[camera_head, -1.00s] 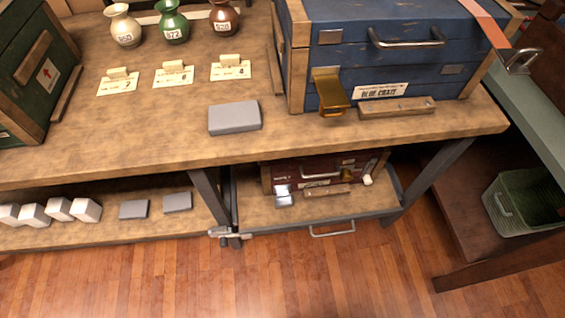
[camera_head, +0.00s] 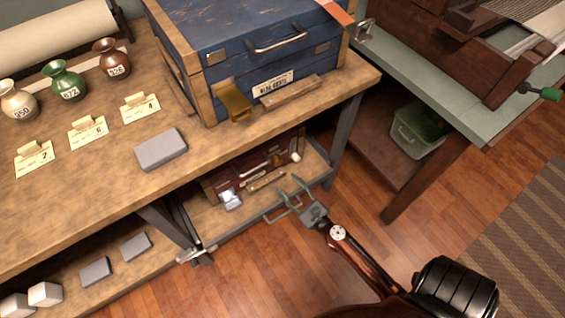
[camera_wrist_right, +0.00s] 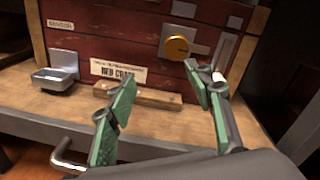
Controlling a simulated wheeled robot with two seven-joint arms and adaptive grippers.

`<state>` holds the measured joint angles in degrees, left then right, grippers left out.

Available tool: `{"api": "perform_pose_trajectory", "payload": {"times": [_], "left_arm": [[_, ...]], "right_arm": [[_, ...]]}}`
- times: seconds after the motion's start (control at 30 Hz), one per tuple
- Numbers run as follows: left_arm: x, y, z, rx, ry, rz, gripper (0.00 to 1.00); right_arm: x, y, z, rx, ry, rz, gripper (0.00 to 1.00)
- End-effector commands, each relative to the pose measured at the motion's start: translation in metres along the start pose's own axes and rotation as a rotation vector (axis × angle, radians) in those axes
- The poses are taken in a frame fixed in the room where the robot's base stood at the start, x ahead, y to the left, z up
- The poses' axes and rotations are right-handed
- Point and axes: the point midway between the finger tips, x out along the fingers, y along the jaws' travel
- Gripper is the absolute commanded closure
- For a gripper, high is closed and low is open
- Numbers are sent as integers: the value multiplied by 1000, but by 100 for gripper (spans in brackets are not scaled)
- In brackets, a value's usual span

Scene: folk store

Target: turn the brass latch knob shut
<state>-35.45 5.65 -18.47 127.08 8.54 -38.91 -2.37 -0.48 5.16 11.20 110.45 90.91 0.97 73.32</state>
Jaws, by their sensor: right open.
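The round brass knob (camera_wrist_right: 176,47) sits on a grey plate on the front of the dark red crate (camera_wrist_right: 98,42), right of its "RED CRATE" label in the right wrist view. A grey bar with a pale end (camera_wrist_right: 217,77) stands right of the knob. In the head view the red crate (camera_head: 222,184) rests on the lower shelf, too small there to read the knob's angle. My right gripper (camera_head: 290,187) is open and empty in front of the crate. In its wrist view, its green-padded fingers (camera_wrist_right: 159,77) are spread below the knob, apart from it. My left gripper is out of view.
The workbench (camera_head: 215,140) overhangs the red crate. A wooden strip (camera_wrist_right: 138,95) and a metal tray bracket (camera_wrist_right: 55,78) stick out from the crate's front. A metal handle (camera_wrist_right: 66,155) is on the shelf edge. The blue crate (camera_head: 240,50) stands above.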

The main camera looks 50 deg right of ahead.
Motion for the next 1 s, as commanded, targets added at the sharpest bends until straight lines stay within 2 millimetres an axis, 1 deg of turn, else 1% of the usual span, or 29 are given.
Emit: {"api": "perform_pose_trajectory", "payload": {"times": [0.03,0.1,0.2,0.27,0.43,0.6,0.7,0.83,1.0], "left_arm": [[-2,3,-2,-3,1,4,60],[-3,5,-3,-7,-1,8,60],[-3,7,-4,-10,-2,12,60],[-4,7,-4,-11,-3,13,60],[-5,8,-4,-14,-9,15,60],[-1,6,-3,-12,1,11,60],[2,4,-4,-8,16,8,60],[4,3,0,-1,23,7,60],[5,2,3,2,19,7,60]], "right_arm": [[9,-9,6,95,-5,-34,53],[17,-17,9,196,-7,-67,53],[24,-23,11,272,-9,-89,53],[30,-24,11,286,-10,-92,53],[55,-27,11,282,-11,-92,53],[80,-29,9,281,-8,-92,53],[90,-29,8,281,-8,-91,53],[98,-30,8,282,-6,-92,53],[99,-30,9,282,-7,-93,53]]}}
